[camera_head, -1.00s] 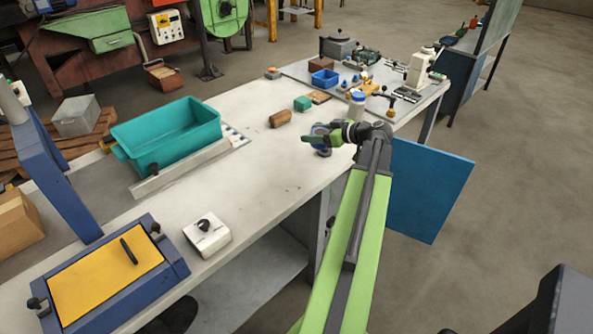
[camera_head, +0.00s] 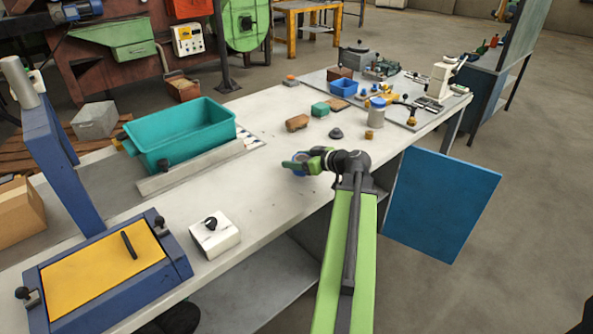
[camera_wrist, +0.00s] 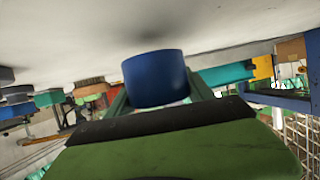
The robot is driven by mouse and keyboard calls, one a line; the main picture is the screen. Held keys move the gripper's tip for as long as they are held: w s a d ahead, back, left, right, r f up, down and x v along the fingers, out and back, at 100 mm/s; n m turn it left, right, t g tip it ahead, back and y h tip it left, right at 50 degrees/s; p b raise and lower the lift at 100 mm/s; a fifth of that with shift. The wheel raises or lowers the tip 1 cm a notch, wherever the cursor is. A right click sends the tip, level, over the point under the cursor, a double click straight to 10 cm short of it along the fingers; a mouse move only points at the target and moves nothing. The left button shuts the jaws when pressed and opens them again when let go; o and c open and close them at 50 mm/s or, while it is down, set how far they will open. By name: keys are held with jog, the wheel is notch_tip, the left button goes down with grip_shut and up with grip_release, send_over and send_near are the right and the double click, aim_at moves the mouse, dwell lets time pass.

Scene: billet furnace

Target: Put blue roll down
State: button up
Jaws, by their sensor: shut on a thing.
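In the head view only small blue parts of the roll (camera_head: 299,157) show between the fingers. The wrist picture is upside down, with the bench surface across the top and a soft shadow by the roll. The roll is close to the bench; I cannot tell whether it touches.
A teal bin (camera_head: 180,136) stands to the left and a white switch box (camera_head: 214,237) nearer me. A brown block (camera_head: 297,123), a green block (camera_head: 320,109), a dark knob (camera_head: 336,133) and a brass piece (camera_head: 369,135) lie beyond. The bench around my gripper is clear.

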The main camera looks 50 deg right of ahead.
notch_tip(320, 180, down, 3)
jog(key=shift+r+b, duration=0.1)
jog(key=shift+b, duration=0.65)
jog(key=shift+r, duration=0.2)
jog(key=shift+f, duration=0.1)
jog(key=o, duration=1.4)
jog(key=shift+o, duration=0.2)
